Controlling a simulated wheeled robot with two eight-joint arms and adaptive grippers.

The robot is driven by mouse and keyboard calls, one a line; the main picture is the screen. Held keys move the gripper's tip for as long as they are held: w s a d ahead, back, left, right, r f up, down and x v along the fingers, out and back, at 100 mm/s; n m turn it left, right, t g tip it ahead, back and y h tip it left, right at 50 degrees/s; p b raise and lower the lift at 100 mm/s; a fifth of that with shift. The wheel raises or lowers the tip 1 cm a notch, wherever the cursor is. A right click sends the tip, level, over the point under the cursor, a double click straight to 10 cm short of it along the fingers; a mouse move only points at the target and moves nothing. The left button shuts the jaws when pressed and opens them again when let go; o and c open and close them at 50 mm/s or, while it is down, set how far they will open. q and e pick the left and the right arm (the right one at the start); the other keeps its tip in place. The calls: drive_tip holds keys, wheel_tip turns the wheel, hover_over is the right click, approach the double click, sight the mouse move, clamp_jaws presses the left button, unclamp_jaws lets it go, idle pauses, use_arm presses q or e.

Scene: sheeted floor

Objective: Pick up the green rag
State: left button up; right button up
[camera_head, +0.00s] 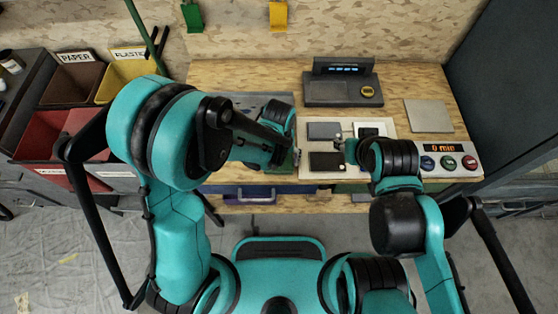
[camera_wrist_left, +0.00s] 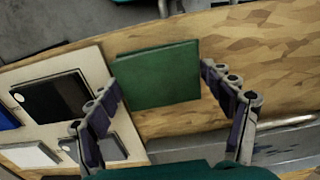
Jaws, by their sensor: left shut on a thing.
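The green rag (camera_wrist_left: 156,76) is a flat dark green square in the left wrist view, over the wooden bench beside the pale board. My left gripper (camera_wrist_left: 160,78) has one finger on either side of it and is shut on it. In the head view the rag (camera_head: 287,168) shows only as a green sliver; my left arm hides most of it. My right gripper (camera_head: 346,150) is over the pale board, right of the rag; its finger opening is too small to make out.
The pale board (camera_head: 385,130) holds dark and white flat items. A scale (camera_head: 342,88) stands behind it, and a panel with coloured buttons (camera_head: 441,158) is at right. Paper and plastic bins (camera_head: 72,82) stand at left. A grey plate (camera_head: 428,114) lies at back right.

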use_arm(q)
wheel_tip(320, 180, up, 4)
drive_tip(key=shift+s+r+p, duration=0.15)
drive_tip(key=shift+r+p, duration=0.1)
drive_tip(key=shift+p, duration=0.65)
drive_tip(key=s+r+p, duration=0.3)
drive_tip(key=s+r, duration=0.3)
drive_tip(key=s, duration=0.5)
drive_tip(key=shift+s+d, duration=0.2)
drive_tip(key=shift+d, duration=0.2)
